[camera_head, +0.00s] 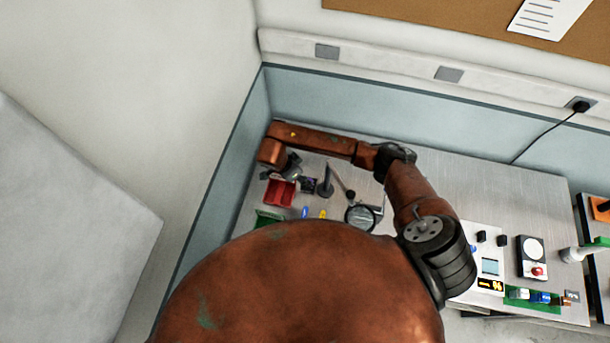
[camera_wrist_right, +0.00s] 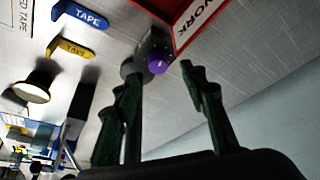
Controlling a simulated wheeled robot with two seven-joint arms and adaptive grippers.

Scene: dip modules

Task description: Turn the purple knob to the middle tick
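The purple knob (camera_wrist_right: 158,66) shows in the right wrist view on a small dark box (camera_wrist_right: 155,42) beside a red bin. The same box (camera_head: 308,185) is small in the head view, and its tick marks cannot be made out. My right gripper (camera_wrist_right: 165,75) is open, its two fingers apart. The knob appears between and beyond the fingertips, nearer the left finger; contact cannot be told. In the head view the right gripper (camera_head: 297,172) is at the far left of the bench, just by the red bin and the box. My left gripper is not in view.
The red bin (camera_head: 280,193) sits left of the box. A dark upright stand (camera_head: 326,182) and a round magnifier-like item (camera_head: 360,216) are to its right. A panel with a red button (camera_head: 532,258) is far right.

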